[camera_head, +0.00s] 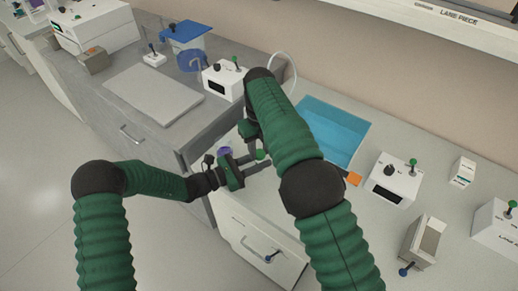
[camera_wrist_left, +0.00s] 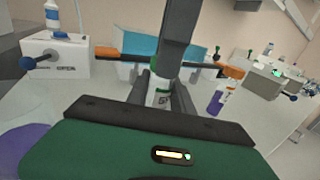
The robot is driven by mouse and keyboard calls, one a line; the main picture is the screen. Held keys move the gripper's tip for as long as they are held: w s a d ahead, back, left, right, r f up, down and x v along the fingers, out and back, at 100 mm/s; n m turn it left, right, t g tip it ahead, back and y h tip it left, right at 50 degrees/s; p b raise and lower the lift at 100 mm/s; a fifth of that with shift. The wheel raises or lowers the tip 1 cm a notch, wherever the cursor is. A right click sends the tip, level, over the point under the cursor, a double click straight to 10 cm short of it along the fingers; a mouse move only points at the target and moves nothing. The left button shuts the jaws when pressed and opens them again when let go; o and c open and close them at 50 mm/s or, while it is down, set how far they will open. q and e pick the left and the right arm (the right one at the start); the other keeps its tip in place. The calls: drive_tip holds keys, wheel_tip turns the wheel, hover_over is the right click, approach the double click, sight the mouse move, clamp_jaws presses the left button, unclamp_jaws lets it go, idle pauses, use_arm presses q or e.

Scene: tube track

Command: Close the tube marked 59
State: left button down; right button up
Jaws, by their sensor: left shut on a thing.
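My left gripper (camera_head: 254,163) is shut on a tube above the counter's front edge. In the left wrist view the tube (camera_wrist_left: 161,97) stands between the dark fingers, with a white label and a green band near its top. The label's number is too small to read. A green spot (camera_head: 260,154) shows at the fingertips in the head view. My right gripper (camera_head: 248,130) is close above and behind the left one, mostly hidden by its own arm. Its dark part (camera_wrist_left: 178,45) comes down over the tube in the left wrist view; whether it holds a cap is hidden.
A blue tray (camera_head: 345,125) lies behind the right arm. White devices with levers (camera_head: 395,180) (camera_head: 222,80) stand on both sides. A purple disc (camera_head: 225,151) is by the left gripper.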

use_arm(q)
drive_tip(key=shift+s+d, duration=0.1)
drive_tip(key=shift+d, duration=0.05)
use_arm(e)
drive_tip(key=o, duration=0.5)
drive_tip(key=shift+o, duration=0.2)
drive_tip(key=shift+r, duration=0.1)
wheel_tip(320, 180, up, 7)
drive_tip(key=shift+w+a+r, duration=0.1)
drive_tip(key=shift+w+r, duration=0.05)
use_arm(q)
drive_tip(key=c, duration=1)
unclamp_jaws()
drive_tip(key=shift+c, duration=0.2)
